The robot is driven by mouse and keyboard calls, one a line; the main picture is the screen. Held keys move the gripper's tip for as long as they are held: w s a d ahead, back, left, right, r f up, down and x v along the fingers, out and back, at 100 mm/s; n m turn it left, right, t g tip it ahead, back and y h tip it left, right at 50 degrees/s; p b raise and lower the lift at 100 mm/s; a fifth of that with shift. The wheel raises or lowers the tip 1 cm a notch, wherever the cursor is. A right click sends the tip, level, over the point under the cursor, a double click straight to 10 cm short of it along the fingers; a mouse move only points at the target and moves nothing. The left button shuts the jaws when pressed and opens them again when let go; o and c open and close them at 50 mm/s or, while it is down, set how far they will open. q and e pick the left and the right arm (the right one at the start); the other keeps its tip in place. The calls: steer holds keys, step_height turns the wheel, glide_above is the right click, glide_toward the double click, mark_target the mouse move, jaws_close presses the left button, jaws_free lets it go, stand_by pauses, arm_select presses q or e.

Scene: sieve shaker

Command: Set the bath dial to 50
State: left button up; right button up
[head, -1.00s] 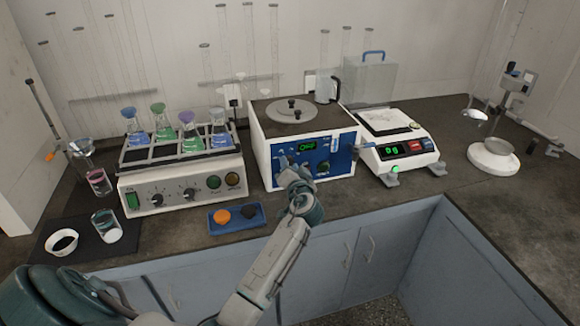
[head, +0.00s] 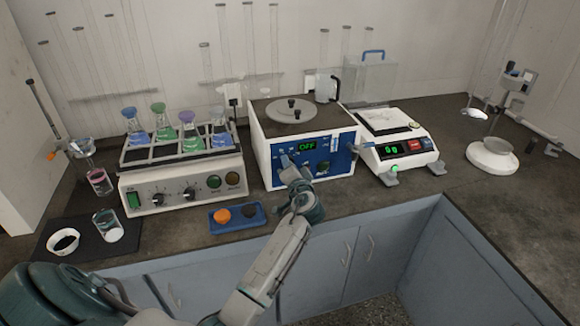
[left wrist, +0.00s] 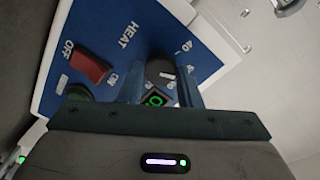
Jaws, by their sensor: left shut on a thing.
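The water bath (head: 262,150) is a white box with a blue front panel, and its green display (head: 307,146) reads OFF. My left gripper (head: 288,166) is at the left part of this panel. In the left wrist view, the gripper (left wrist: 160,86) has its two blue fingers on either side of the dark round bath dial (left wrist: 160,70) and is shut on it. A 40 and scale marks show on the panel beside the dial, but the dial's setting is not readable. A red heat switch (left wrist: 90,66) with ON and OFF labels is left of it. My right gripper is not in view.
A shaker with flasks (head: 180,180) stands left of the bath, and a balance (head: 405,160) stands right. A blue tray (head: 237,227) with an orange and a dark piece lies in front. The right bench (head: 445,185) has free room.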

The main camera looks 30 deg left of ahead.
arm_select(q)
steer(key=o, duration=1)
steer(key=shift+c, duration=0.2)
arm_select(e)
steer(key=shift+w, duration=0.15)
arm_select(q)
steer(key=b+v, duration=0.3)
steer(key=v, duration=0.7)
steer(key=shift+s+d, duration=0.3)
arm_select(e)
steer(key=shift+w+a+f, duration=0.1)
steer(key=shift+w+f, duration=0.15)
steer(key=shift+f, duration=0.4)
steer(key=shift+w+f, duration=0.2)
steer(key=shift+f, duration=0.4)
